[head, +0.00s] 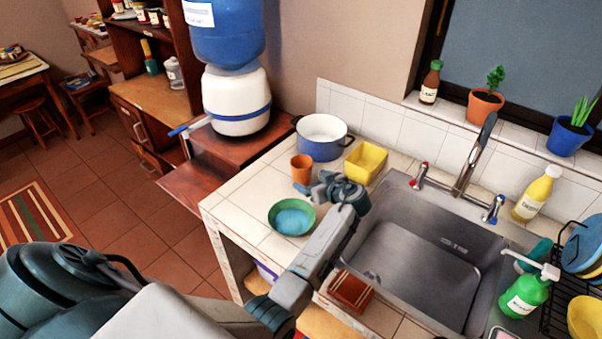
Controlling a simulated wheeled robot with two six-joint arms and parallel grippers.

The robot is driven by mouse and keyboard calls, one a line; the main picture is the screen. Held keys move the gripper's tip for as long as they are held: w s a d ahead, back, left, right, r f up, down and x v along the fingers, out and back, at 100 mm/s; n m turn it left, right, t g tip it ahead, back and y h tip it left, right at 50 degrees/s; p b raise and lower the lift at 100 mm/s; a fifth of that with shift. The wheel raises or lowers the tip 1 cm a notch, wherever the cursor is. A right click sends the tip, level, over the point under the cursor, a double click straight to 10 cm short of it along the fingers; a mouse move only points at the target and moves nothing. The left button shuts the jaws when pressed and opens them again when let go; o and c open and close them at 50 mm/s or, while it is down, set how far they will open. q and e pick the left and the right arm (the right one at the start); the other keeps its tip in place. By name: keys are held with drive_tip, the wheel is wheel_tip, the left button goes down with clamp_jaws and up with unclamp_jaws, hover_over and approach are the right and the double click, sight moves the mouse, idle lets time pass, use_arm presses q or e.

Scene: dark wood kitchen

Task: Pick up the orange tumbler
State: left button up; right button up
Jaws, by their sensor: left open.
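My left gripper (312,188) is open just in front of the tumbler, low over the counter. Its fingers point to the left and overlap the tumbler's lower right side in the head view. I cannot tell whether they touch it. Nothing shows between the fingers. My right gripper is not in view.
A blue pot (320,150) and a yellow container (365,161) stand close behind the gripper. A green bowl (291,228) with a blue inside is in front. The metal sink (430,255) lies to the right. The counter's left edge is near.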

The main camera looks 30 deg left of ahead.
sight(307, 176)
use_arm(q)
drive_tip(key=a+p, duration=0.1)
drive_tip(key=a, duration=0.1)
drive_tip(key=w+a+p, duration=0.1)
drive_tip(key=a, duration=0.1)
drive_tip(key=shift+f+p, duration=0.3)
drive_tip(key=shift+p, duration=0.05)
drive_tip(key=shift+w+a+f, duration=0.15)
drive_tip(key=shift+a+f, duration=0.05)
drive_tip(key=shift+f, duration=0.1)
drive_tip(key=shift+d, duration=0.1)
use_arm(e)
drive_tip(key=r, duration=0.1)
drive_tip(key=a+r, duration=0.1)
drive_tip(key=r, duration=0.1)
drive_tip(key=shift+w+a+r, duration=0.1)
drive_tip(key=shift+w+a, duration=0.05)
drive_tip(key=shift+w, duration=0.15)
use_arm(q)
drive_tip(key=c, duration=1.1)
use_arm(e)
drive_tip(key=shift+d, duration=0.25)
use_arm(q)
drive_tip(key=shift+r, duration=0.25)
drive_tip(key=shift+c, duration=0.2)
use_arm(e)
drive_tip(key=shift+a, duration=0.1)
